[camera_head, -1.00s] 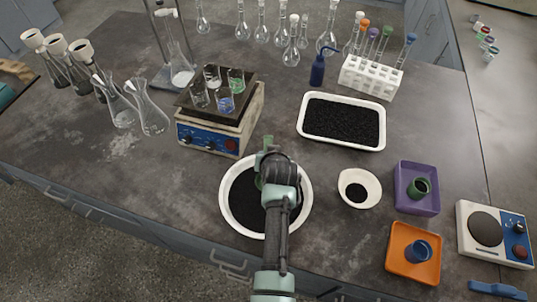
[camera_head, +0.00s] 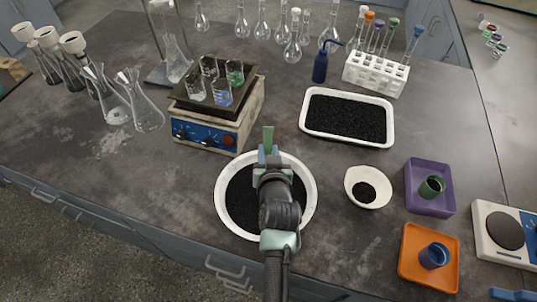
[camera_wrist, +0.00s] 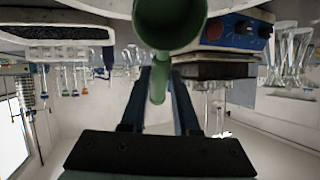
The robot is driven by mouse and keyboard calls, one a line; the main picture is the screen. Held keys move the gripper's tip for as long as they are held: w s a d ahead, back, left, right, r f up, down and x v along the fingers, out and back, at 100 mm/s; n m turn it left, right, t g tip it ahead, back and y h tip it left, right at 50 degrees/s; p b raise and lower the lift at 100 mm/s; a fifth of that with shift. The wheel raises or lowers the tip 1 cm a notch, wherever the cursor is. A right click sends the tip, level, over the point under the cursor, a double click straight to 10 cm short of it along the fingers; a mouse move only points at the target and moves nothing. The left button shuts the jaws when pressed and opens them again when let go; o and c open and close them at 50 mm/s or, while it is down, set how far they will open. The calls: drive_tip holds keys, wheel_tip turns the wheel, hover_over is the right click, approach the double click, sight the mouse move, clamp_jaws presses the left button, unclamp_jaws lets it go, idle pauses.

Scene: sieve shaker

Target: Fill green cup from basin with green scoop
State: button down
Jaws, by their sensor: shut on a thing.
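The green scoop shows in the head view (camera_head: 268,138) as a narrow green piece sticking out beyond my gripper (camera_head: 268,157). My gripper is shut on the scoop, over the far part of the white round basin (camera_head: 309,192) of black grains. In the wrist view the scoop's round green bowl (camera_wrist: 170,22) is at the top, and its handle (camera_wrist: 158,85) runs between the fingers. I cannot see whether the bowl holds grains. The green cup (camera_head: 432,187) stands upright in a purple tray (camera_head: 415,208) at the right; its contents are unclear.
A white bowl (camera_head: 380,190) with some black grains sits between basin and purple tray. An orange tray (camera_head: 412,275) holds a blue cup (camera_head: 434,256). The shaker (camera_head: 210,132) carries several beakers behind the basin. A white tray (camera_head: 310,125) of black grains is behind the bowl.

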drive_tip(key=shift+s+f+t+b, duration=0.2)
drive_tip(key=shift+f+t+b, duration=0.55)
drive_tip(key=shift+b, duration=2.05)
wheel_tip(320, 180, down, 4)
drive_tip(key=b, duration=0.3)
drive_tip(key=shift+r, duration=0.2)
drive_tip(key=shift+s+r+p, duration=0.2)
drive_tip(key=shift+s+p, duration=0.25)
drive_tip(key=shift+s, duration=0.1)
drive_tip(key=shift+s+a+p, duration=0.2)
drive_tip(key=shift+s+p, duration=0.85)
drive_tip(key=shift+s, duration=1.2)
drive_tip(key=shift+w+p, duration=0.1)
drive_tip(key=shift+p, duration=0.3)
drive_tip(key=shift+w+p, duration=0.1)
drive_tip(key=shift+p, duration=0.55)
drive_tip(key=g+p, duration=0.1)
drive_tip(key=p, duration=0.1)
drive_tip(key=g+p, duration=0.1)
drive_tip(key=shift+w+f+p, duration=0.15)
drive_tip(key=shift+w+p, duration=0.1)
drive_tip(key=shift+p, duration=0.15)
drive_tip(key=shift+w+f+g+p, duration=0.15)
drive_tip(key=shift+g+p, duration=0.3)
drive_tip(key=shift+p, duration=0.5)
